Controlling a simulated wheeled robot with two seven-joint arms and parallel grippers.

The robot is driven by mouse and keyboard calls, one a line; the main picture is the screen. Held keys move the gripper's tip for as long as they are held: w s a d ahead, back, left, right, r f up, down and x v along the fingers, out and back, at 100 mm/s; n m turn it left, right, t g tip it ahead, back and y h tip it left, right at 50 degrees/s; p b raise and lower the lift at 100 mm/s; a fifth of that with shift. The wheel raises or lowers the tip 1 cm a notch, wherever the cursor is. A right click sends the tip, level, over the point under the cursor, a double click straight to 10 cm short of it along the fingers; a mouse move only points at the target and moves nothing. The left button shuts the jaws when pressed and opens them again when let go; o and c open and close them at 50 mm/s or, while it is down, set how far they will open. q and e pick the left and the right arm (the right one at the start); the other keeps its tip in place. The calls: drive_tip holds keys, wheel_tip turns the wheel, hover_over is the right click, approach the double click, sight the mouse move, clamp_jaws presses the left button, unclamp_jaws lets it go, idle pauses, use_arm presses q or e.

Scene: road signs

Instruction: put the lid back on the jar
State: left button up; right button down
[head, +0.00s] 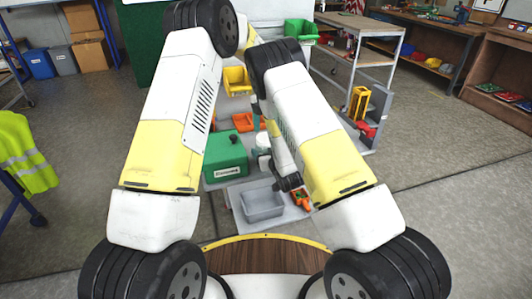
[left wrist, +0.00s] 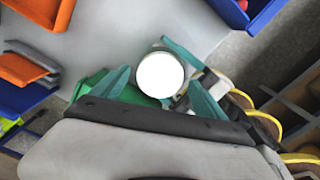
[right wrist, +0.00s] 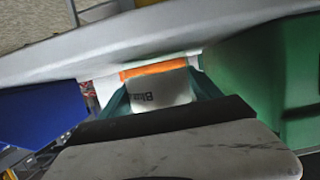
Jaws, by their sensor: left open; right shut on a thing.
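The jar (right wrist: 158,88) is pale, with dark lettering that reads upside down and an orange band, in the right wrist view. My right gripper (right wrist: 160,98) is shut on it, one teal finger on each side. In the left wrist view a plain white disc, seemingly the lid (left wrist: 160,75), faces the camera between the teal fingers of my open left gripper (left wrist: 163,84). I cannot tell whether the disc touches the jar or the fingers. In the head view the pale jar (head: 263,142) shows small beside the green box, below my left gripper (head: 257,108); my right arm partly hides this area.
A green box (head: 225,155) with a dark knob stands left of the jar. Orange bins (head: 242,121) and a yellow bin (head: 237,79) stand behind. A yellow rack (head: 358,103) stands right.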

use_arm(q)
drive_tip(key=shift+f, duration=0.65)
